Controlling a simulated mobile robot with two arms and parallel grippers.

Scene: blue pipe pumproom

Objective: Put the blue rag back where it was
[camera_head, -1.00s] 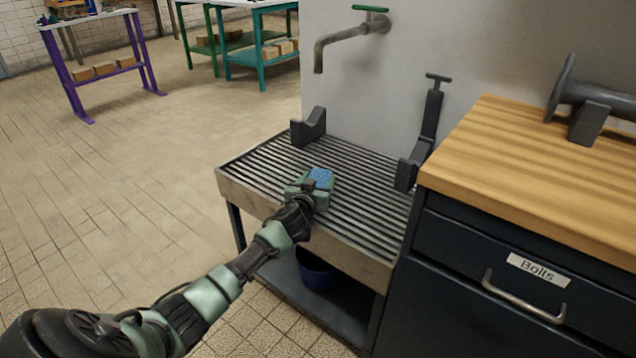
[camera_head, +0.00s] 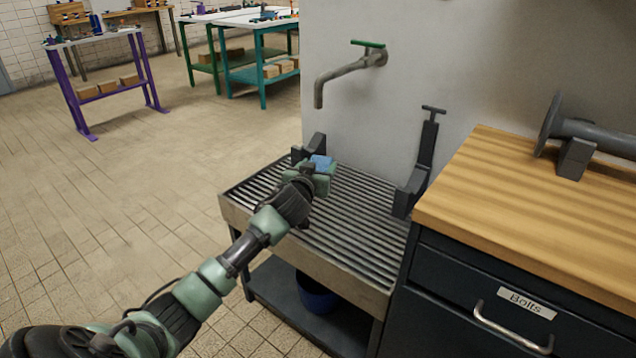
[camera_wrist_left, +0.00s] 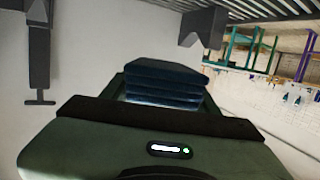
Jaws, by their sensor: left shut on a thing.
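The blue rag (camera_head: 321,161) is a small folded blue block in my left gripper (camera_head: 318,170), which is shut on it. In the head view the gripper is over the slatted metal rack (camera_head: 350,220), near its back left part; whether the rag touches anything there I cannot tell. In the left wrist view the rag (camera_wrist_left: 165,82) shows as stacked dark blue folds at the gripper's front. The gripper body hides the lower part of the rag. My right gripper is not in view.
Grey cradle supports (camera_head: 410,190) stand on the rack. A tap (camera_head: 345,75) juts from the wall above it. A wooden-topped cabinet (camera_head: 530,190) labelled "Bolts" adjoins on the right. A blue bucket (camera_head: 316,292) sits below the rack. The floor at left is clear.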

